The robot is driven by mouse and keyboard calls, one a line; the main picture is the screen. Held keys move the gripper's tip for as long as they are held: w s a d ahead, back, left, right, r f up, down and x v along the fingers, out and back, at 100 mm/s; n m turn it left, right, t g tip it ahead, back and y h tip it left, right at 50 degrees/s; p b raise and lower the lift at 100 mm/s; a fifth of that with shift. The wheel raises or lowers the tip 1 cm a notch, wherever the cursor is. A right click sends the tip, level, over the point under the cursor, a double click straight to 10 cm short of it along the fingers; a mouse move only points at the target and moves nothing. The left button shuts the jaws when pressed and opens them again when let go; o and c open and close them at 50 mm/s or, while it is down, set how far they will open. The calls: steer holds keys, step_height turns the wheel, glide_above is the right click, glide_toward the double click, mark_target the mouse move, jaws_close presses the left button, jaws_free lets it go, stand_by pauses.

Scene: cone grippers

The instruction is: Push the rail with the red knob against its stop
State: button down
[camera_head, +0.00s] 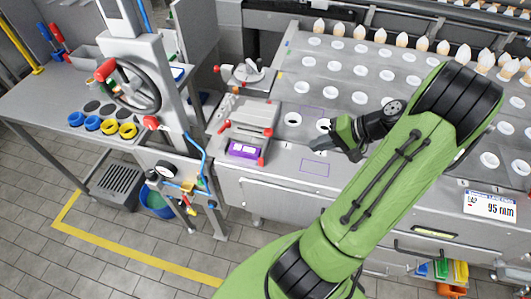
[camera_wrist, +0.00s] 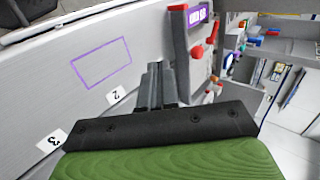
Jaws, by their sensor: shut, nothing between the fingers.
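The grey bench unit (camera_head: 250,118) with a purple display stands left of my gripper, and a red knob (camera_head: 261,160) sits at its front right. In the wrist view a red knob (camera_wrist: 197,53) shows beside the purple display, next to a grey upright plate (camera_wrist: 178,45) with a red top. I cannot tell for sure which part is the rail, and its stop is not clear. My gripper (camera_head: 318,144) is shut and empty over the worktop, to the right of the unit and apart from it. In the wrist view its fingers (camera_wrist: 157,84) point towards the plate.
A purple outlined rectangle (camera_head: 315,167) marks bare worktop near my gripper. A plate with rows of holes (camera_head: 345,70) and several cones lies behind. A press with a handwheel (camera_head: 134,84) stands left. A small clamp with a red knob (camera_head: 240,72) sits behind the unit.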

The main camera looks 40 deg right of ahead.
mark_target(267, 150)
steer(key=b+x, duration=0.2)
steer(key=x, duration=0.8)
steer(key=shift+w+a+f, duration=0.1)
steer(key=shift+a+f, duration=0.05)
steer(key=shift+w+a, duration=0.8)
steer(key=shift+w, duration=0.25)
steer(key=shift+w+a+r, duration=0.2)
steer(key=shift+w+a, duration=0.1)
steer(key=shift+w, duration=0.1)
steer(key=shift+w+a, duration=0.5)
steer(key=shift+w, duration=0.2)
